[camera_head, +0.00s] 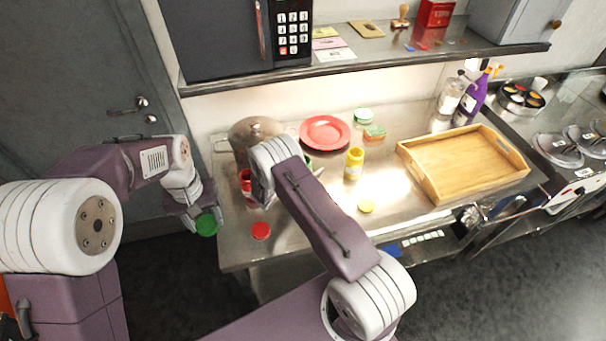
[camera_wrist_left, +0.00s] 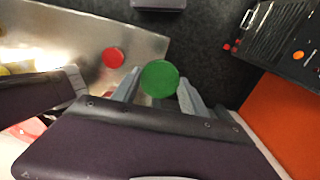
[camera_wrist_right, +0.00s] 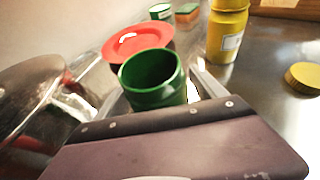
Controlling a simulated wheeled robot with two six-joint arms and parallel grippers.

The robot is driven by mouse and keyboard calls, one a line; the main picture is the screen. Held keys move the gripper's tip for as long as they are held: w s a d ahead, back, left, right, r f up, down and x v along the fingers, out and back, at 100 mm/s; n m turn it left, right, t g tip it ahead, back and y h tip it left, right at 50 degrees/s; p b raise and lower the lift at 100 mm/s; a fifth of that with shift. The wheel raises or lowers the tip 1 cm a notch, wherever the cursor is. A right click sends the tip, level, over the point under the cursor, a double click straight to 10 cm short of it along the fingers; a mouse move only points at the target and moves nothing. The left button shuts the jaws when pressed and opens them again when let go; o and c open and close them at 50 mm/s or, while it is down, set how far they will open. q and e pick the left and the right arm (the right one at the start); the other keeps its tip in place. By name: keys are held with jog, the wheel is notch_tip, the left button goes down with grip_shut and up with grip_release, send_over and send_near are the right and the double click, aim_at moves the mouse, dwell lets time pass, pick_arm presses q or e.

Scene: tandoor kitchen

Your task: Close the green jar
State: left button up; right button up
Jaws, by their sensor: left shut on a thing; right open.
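The green lid (camera_head: 206,225) is in my left gripper (camera_head: 200,218), held off the left end of the steel counter, above the dark floor. In the left wrist view the green lid (camera_wrist_left: 159,78) sits between the two fingertips. The green jar (camera_wrist_right: 153,82) stands upright on the counter with its mouth open. In the head view my right arm hides most of it. My right gripper (camera_wrist_right: 158,88) is open, with one finger on each side of the green jar; I cannot tell if they touch it.
A red jar (camera_head: 246,184) and red lid (camera_head: 261,230) are on the counter's left. A yellow jar (camera_head: 354,163), yellow lid (camera_head: 366,206), red plate (camera_head: 325,131), large pot (camera_head: 245,130) and wooden tray (camera_head: 465,160) surround the green jar. A shelf (camera_head: 350,60) hangs above.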

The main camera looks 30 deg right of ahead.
jog(key=c, duration=1.7)
jog(key=shift+r, duration=0.1)
pick_arm(q)
jog(key=shift+f+b, duration=0.8)
pick_arm(e)
notch_tip(320, 180, up, 10)
jog(key=shift+f, duration=0.1)
